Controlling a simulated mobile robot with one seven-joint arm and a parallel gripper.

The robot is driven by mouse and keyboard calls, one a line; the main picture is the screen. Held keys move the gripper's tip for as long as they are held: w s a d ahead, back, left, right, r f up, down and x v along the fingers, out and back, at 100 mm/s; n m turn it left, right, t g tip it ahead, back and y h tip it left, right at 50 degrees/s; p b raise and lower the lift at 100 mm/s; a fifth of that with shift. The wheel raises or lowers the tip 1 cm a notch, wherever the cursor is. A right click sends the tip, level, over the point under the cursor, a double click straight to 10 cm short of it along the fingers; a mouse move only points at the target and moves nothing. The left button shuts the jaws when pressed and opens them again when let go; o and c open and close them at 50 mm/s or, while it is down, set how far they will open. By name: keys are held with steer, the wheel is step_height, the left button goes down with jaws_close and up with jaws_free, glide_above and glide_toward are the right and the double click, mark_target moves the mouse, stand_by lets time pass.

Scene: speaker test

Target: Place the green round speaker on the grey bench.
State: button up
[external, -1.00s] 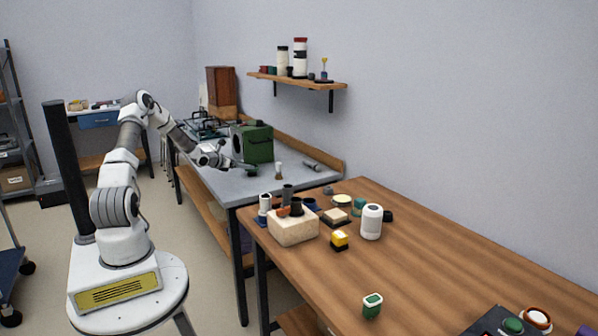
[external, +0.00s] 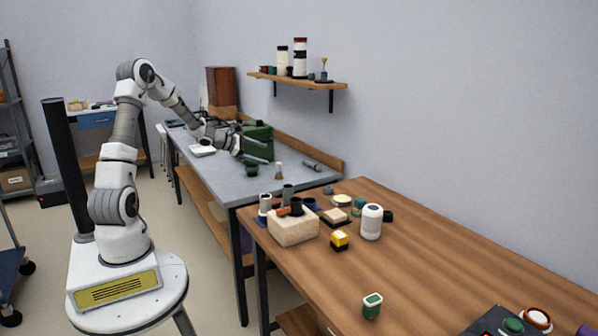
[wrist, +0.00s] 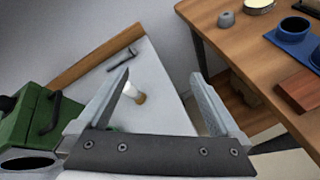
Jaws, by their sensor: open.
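The green round speaker (external: 251,169) appears as a small dark green round thing resting on the grey bench (external: 225,182), near its front edge. My gripper (external: 267,152) is above and just behind it in the external view, apart from it. In the wrist view the two fingers of my gripper (wrist: 160,75) are spread wide with nothing held between them. The grey bench (wrist: 165,112) shows beneath them. A small green patch (wrist: 112,129) shows just over the palm; most of that thing is hidden.
A large green box with a handle (external: 260,140) stands close behind the gripper. A small brush-like piece (external: 279,170) and a dark rod (external: 311,165) lie to the right. A wooden table (external: 440,250) with several small items adjoins the bench. A shelf (external: 300,80) hangs above.

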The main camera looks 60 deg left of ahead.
steer(key=s+d+r+m+g+h, duration=0.25)
steer(key=s+d+r+m, duration=0.35)
steer(key=d, duration=0.5)
steer(key=s+d+r+m+g+h, duration=0.1)
steer(key=s+d+m+g, duration=0.2)
steer(key=d+m, duration=0.7)
steer(key=s+d+r+m+g+y, duration=0.1)
steer(key=s+d+m+y, duration=0.1)
steer(key=s+m, duration=0.4)
steer(key=s+d+r+m+y, duration=0.1)
steer(key=s+m, duration=0.5)
steer(key=s, duration=0.9)
steer(key=shift+s+d+r+g+y, duration=0.15)
steer(key=shift+s+d+g+y, duration=0.2)
steer(key=shift+d+y, duration=0.65)
steer(key=shift+a+r+y, duration=0.1)
steer(key=shift+a+y, duration=0.15)
steer(key=shift+a, duration=0.05)
